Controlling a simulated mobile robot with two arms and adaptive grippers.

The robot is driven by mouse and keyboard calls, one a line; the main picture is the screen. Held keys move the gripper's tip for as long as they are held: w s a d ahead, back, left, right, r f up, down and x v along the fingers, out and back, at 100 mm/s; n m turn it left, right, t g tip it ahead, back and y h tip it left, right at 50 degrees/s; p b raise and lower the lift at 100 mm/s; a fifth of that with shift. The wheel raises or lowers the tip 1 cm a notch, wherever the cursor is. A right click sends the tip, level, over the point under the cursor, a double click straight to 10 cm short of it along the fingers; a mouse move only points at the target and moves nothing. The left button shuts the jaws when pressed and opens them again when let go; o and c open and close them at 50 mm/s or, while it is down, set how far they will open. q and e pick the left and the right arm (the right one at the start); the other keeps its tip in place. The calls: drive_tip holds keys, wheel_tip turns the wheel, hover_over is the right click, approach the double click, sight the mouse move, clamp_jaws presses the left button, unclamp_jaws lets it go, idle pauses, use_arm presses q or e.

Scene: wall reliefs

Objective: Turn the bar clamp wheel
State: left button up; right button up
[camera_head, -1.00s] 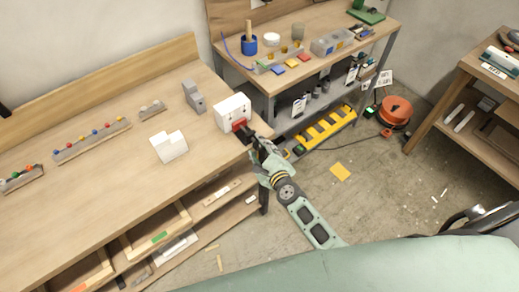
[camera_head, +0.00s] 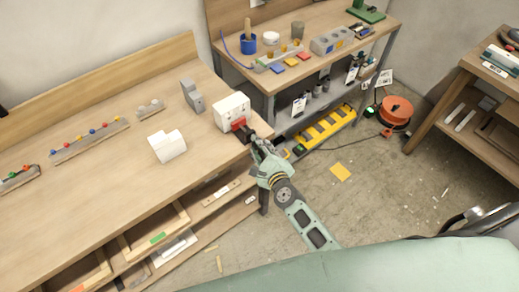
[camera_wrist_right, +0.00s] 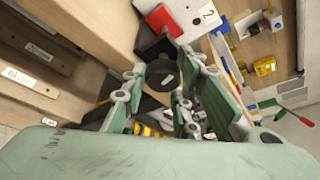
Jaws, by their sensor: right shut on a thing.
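The bar clamp is a white block (camera_head: 232,108) with a red part (camera_head: 239,125) on its front, at the right end of the long wooden bench. In the right wrist view its red part (camera_wrist_right: 162,20) and white body (camera_wrist_right: 192,14) show at the top, with a dark shaft leading to a round black wheel (camera_wrist_right: 161,76). My right gripper (camera_head: 256,143) reaches the wheel from the front right. In the wrist view its fingers (camera_wrist_right: 163,82) stand on both sides of the wheel and are shut on it. The exact contact is partly hidden. My left gripper is not in view.
A white notched block (camera_head: 168,147) and a grey block (camera_head: 192,96) stand left of the clamp. A second bench (camera_head: 305,40) with small parts is behind. Open floor lies right of my arm.

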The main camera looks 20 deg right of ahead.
wheel_tip(320, 180, down, 3)
drive_tip(key=n+t+b, duration=0.1)
drive_tip(key=n+b, duration=0.3)
drive_tip(key=n+t+h+b, duration=0.1)
drive_tip(key=n+t+b, duration=0.1)
drive_tip(key=n+b, duration=0.2)
drive_tip(key=n+t+b, duration=0.1)
drive_tip(key=n+b, duration=0.3)
drive_tip(key=b, duration=0.1)
drive_tip(key=shift+s+r+t, duration=0.15)
drive_tip(key=shift+r+t, duration=0.05)
drive_tip(key=shift+t, duration=0.1)
drive_tip(key=shift+d+r+n+t+y+b, duration=0.15)
drive_tip(key=shift+n+t+y+b, duration=0.25)
drive_tip(key=shift+n+b, duration=0.8)
drive_tip(key=shift+d+n+t+y+b, duration=0.1)
drive_tip(key=shift+n+t+y+b, duration=0.3)
drive_tip(key=shift+n, duration=1.25)
drive_tip(key=shift+d+r+n+t+y+b, duration=0.15)
drive_tip(key=shift+n+y+b, duration=0.35)
drive_tip(key=shift+n+b, duration=0.85)
drive_tip(key=shift+n, duration=0.3)
drive_tip(key=o, duration=1)
drive_tip(key=shift+d, duration=0.15)
drive_tip(key=shift+w+r, duration=0.15)
drive_tip(key=shift+w, duration=0.05)
drive_tip(key=shift+r, duration=0.1)
